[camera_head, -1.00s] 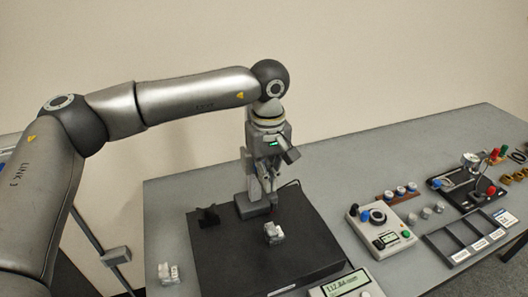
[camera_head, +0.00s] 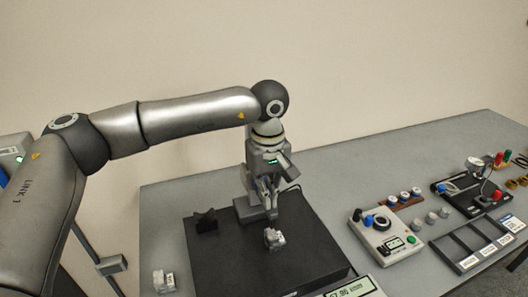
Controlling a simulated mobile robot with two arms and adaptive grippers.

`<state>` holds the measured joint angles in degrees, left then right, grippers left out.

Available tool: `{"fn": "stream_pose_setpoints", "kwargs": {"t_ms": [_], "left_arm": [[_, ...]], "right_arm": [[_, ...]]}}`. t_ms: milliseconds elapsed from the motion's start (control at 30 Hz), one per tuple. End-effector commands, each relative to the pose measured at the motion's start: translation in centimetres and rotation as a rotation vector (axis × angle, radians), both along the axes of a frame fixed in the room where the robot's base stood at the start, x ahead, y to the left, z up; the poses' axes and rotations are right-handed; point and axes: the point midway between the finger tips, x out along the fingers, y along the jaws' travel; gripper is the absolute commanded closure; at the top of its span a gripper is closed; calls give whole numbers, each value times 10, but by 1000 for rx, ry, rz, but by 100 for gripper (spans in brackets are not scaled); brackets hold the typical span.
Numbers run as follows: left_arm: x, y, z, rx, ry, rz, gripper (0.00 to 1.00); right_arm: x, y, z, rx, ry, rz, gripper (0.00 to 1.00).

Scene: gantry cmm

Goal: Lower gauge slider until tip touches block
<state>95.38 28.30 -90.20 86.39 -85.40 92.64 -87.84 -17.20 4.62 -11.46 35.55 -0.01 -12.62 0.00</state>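My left arm comes in from the left, and its gripper (camera_head: 268,196) points down at the height gauge on the black plate (camera_head: 220,255). The gripper body covers most of the gauge slider and column; I cannot make out whether the fingers are closed on the slider. The gauge base (camera_head: 246,210) shows at the back of the plate. A small light grey block (camera_head: 274,239) stands on the plate just below and in front of the gripper. The gauge tip is too small to tell from the block's top. My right gripper is not in view.
A digital display (camera_head: 352,288) stands at the plate's front edge. A dark V-shaped holder (camera_head: 205,221) is on the plate's left. Another pale block (camera_head: 164,281) lies on the table at left. A control box (camera_head: 384,236) and a compartment tray (camera_head: 465,252) stand to the right.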

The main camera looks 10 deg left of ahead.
Motion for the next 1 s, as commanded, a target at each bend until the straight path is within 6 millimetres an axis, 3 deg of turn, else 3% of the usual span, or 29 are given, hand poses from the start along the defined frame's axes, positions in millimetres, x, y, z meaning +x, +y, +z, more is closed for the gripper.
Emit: {"fn": "stream_pose_setpoints", "kwargs": {"t_ms": [1000], "left_arm": [[0, 0, -12, 0, 0, 0, 100]], "right_arm": [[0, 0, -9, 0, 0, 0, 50]]}}
